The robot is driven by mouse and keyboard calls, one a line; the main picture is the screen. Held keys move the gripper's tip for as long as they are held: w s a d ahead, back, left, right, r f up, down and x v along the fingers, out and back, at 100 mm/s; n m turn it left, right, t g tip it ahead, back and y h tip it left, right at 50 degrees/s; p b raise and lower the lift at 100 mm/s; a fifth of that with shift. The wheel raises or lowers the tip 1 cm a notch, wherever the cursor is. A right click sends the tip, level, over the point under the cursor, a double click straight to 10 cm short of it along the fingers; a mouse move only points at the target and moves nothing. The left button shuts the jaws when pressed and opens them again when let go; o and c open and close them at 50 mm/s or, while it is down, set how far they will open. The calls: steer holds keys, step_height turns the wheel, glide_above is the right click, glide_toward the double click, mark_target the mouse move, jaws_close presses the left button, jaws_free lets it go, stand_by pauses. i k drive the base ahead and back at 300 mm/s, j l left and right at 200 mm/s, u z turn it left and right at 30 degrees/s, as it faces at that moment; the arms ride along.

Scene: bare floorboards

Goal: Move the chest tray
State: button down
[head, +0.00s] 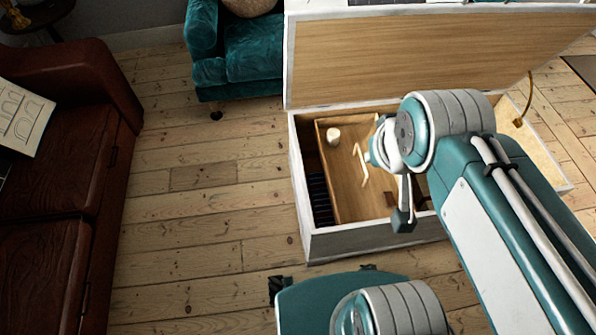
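The chest (330,244) stands open in the head view, with a pale grey-white outside and its wood-lined lid (400,62) raised at the back. Inside it sits the wooden tray (348,205), with a small white cup-like object (333,136) at its far left. A pale, thin handle-like piece (361,165) shows at the tray's middle. My arm reaches over the chest from the right and hides much of the tray's right side. My gripper (403,215) is over the tray, its dark tip low near the chest's front wall. The fingers are mostly hidden, and I cannot tell whether they touch the tray.
A dark slotted item (319,198) lies in the chest, left of the tray. A brown leather sofa (60,200) stands at the left, and a teal armchair (240,50) stands behind. The floorboards (200,230) between sofa and chest are clear.

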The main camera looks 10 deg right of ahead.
mark_target(355, 187)
steer(key=j+z, duration=0.3)
steer(key=j, duration=0.15)
steer(key=k+j+z, duration=0.1)
steer(key=j+z, duration=0.2)
steer(key=j, duration=0.15)
steer(key=k+j+z, duration=0.1)
steer(key=j+z, duration=0.25)
steer(key=k+j+z, duration=0.15)
steer(key=j+z, duration=0.15)
steer(key=j, duration=0.2)
steer(key=i+j+z, duration=0.1)
steer(key=j+z, duration=0.3)
steer(key=i+j+z, duration=0.1)
steer(key=j+z, duration=0.5)
steer(key=z, duration=0.15)
steer(key=j+z, duration=0.4)
steer(key=i+j, duration=0.1)
steer(key=j, duration=0.5)
steer(key=j+z, duration=0.1)
steer(key=j, duration=0.5)
steer(key=i+j, duration=0.15)
steer(key=j, duration=0.4)
